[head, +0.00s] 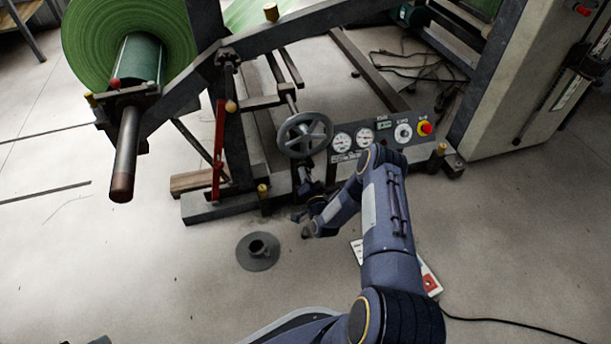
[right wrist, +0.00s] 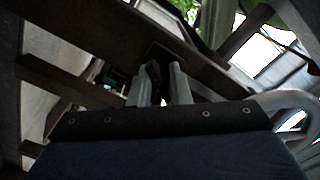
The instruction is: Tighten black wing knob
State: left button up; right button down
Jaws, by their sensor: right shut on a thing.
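My right gripper (head: 304,183) is below the grey handwheel, low on the front of the machine frame, small and partly hidden by my own wrist. In the right wrist view its two pale fingers (right wrist: 160,88) are shut on a small dark thing, which I take to be the black wing knob (right wrist: 154,72). The knob sits against the underside of a dark frame bar. Its wings and its angle are too dark to make out.
A grey handwheel (head: 305,134) and a gauge panel (head: 385,138) with a red button stand just above my right gripper. A green roll (head: 130,45) on its shaft is at upper left.

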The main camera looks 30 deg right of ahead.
jog(key=m, duration=0.7)
jog(key=shift+s, duration=0.1)
jog(key=m, duration=0.6)
jog(key=shift+m, duration=0.4)
jog(key=m, duration=1.3)
jog(key=shift+r, duration=0.1)
jog(key=shift+m, duration=0.3)
jog(key=c, duration=1.3)
grip_release()
jog(key=shift+d, duration=0.1)
jog(key=shift+c, duration=0.2)
